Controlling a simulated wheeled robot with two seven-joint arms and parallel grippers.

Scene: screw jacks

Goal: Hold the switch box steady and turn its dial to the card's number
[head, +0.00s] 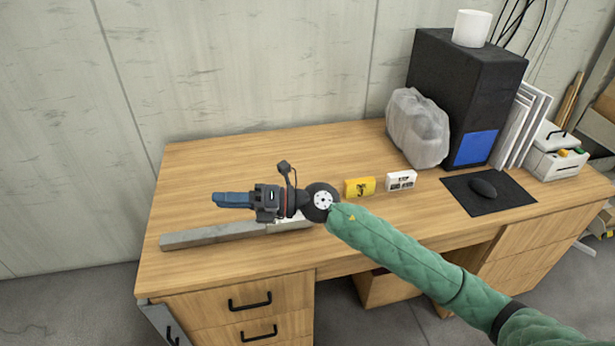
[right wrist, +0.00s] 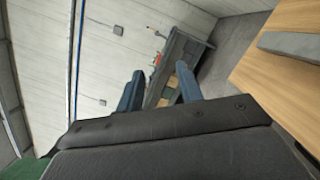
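A yellow card (head: 360,187) with a dark mark like a 3 stands on the wooden desk. A small white box (head: 401,181) with dark panels stands just right of it; I cannot tell whether it is the switch box, and no dial can be made out. My right gripper (head: 218,199) is over the left part of the desk, pointing left, away from the card. In the right wrist view its two blue fingers (right wrist: 158,84) are apart with nothing between them. A white patch under the wrist is mostly hidden. My left gripper is out of view.
A long grey bar (head: 215,237) lies along the desk's front left, below the gripper. A wrapped grey lump (head: 417,128), a black computer tower (head: 462,90) and a mouse pad (head: 512,198) take up the right. The desk's back left is clear.

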